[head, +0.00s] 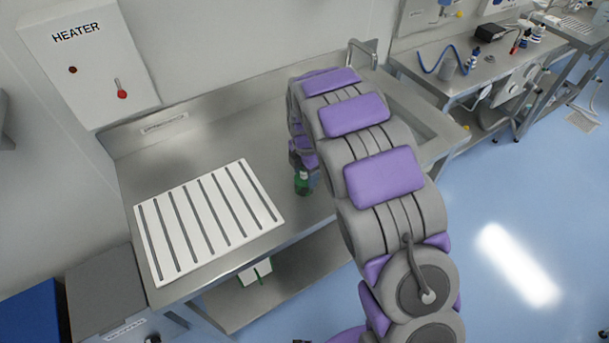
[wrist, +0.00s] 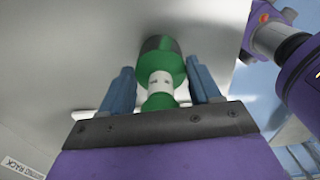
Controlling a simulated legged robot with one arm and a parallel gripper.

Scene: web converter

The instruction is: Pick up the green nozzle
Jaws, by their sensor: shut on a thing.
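The green nozzle (wrist: 161,68) has a dark end and a white band with small print. In the wrist view it stands between the two blue fingers of my gripper (wrist: 162,88), which is shut on it. In the head view the green nozzle (head: 303,182) shows just left of my arm, over the steel counter. My gripper is mostly hidden behind my arm there. I cannot tell whether the nozzle touches the counter.
A white slotted rack (head: 208,218) lies on the steel counter (head: 150,170), left of the nozzle. A heater box (head: 85,60) hangs on the wall. A sink (head: 420,120) is behind my arm. Another bench (head: 470,75) with a blue hose and bottles stands at the back right.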

